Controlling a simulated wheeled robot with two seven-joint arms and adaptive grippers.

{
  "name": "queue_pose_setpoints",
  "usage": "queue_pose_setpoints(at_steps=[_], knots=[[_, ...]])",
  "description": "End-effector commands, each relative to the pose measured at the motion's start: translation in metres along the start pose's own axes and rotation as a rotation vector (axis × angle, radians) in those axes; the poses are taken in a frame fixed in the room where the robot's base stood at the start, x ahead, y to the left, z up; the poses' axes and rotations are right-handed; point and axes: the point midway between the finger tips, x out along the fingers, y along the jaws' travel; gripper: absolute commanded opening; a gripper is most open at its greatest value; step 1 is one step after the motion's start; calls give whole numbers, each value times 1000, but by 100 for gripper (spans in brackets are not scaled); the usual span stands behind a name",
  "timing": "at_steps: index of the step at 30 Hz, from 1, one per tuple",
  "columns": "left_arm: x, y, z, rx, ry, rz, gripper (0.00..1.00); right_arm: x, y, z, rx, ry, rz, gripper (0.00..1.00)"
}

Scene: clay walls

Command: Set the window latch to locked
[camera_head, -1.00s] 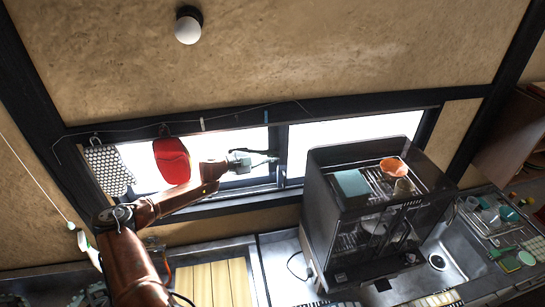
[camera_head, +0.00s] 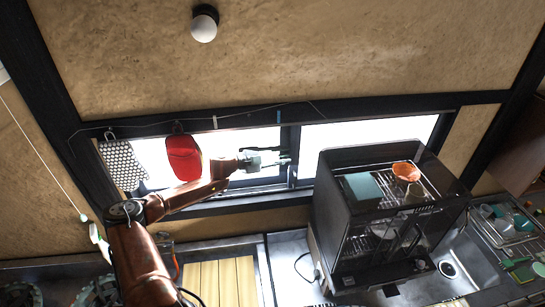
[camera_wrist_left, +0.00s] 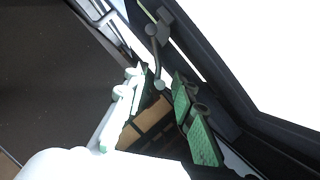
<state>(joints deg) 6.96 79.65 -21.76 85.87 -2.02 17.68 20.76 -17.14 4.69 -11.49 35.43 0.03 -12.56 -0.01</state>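The window latch (camera_wrist_left: 152,29) shows in the left wrist view as a dark grey piece on the window's dark frame (camera_wrist_left: 192,62). My left gripper (camera_wrist_left: 158,78) is open, with one brightly lit finger and one green finger. The ball end appears between the fingertips, with space on both sides; contact cannot be told. In the head view, my left gripper (camera_head: 283,159) is at the window's middle upright (camera_head: 291,143) and hides the latch. My right gripper is not in view.
A red mitt-like item (camera_head: 184,157) and a grey mesh (camera_head: 122,166) hang left of the gripper. A dark glass-fronted cabinet (camera_head: 335,215) stands close on the right. A counter with a wooden slatted board (camera_head: 222,282) lies below.

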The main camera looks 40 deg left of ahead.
Motion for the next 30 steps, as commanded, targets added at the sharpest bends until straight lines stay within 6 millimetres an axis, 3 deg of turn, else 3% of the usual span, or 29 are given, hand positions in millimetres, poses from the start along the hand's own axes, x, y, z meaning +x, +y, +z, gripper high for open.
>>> queue_pose_setpoints(at_steps=[21,30], knots=[[-87,1,2,0,-3,4,24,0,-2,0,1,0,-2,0],[-111,0,2,-1,-1,1,24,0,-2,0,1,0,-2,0]])
